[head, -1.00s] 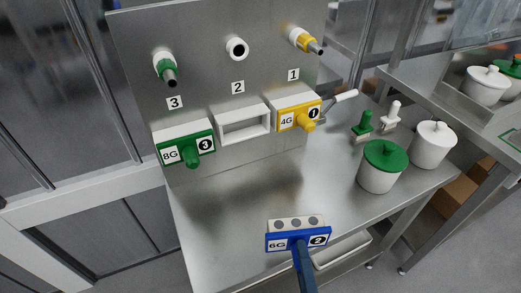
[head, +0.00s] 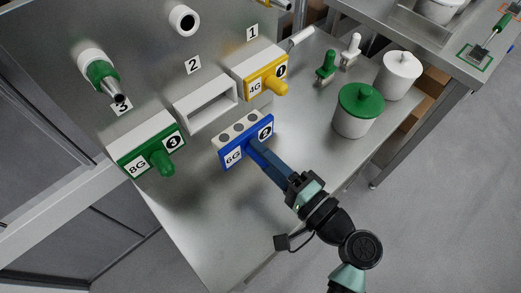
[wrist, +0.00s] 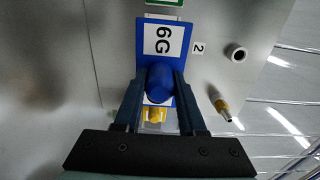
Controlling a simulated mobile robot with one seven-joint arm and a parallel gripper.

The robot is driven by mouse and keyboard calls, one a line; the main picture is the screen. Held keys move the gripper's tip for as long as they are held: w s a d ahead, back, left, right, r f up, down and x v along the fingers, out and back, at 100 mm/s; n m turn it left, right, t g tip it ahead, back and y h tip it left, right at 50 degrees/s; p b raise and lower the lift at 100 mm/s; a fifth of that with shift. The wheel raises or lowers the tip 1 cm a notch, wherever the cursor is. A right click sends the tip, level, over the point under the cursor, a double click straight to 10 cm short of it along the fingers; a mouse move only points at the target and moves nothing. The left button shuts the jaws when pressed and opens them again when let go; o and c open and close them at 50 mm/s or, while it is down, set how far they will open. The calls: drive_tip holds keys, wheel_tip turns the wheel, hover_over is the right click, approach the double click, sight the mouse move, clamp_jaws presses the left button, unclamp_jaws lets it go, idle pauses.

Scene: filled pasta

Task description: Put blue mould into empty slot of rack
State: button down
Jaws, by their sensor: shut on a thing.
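The blue mould (head: 246,142), marked 6G and 2, has a blue front plate and a pale body with round holes on top. My gripper (head: 256,150) is shut on its blue knob, which also shows between the fingers in the wrist view (wrist: 160,82). The mould is in the air just in front of and a little below the empty slot (head: 206,105) under label 2. The slot is a white rectangular frame on the metal rack panel (head: 150,45). The mould appears outside the slot; the exact gap between them is unclear.
The green mould (head: 148,147) fills slot 3 on the left, and the yellow mould (head: 262,77) fills slot 1 on the right. A green-lidded pot (head: 357,110), a white pot (head: 400,75) and small brushes (head: 326,68) stand at the right. The steel tabletop (head: 205,215) is clear in front.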

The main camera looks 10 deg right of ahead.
sight(242, 136)
drive_tip(key=shift+x, duration=2.95)
drive_tip(key=shift+b+x, duration=0.8)
drive_tip(key=shift+x, duration=1.45)
drive_tip(key=c, duration=0.9)
unclamp_jaws()
drive_tip(key=shift+r, duration=0.15)
drive_tip(key=o, duration=0.7)
drive_tip(key=shift+f, duration=0.2)
drive_tip(key=shift+o, duration=0.2)
drive_tip(key=shift+v, duration=3.5)
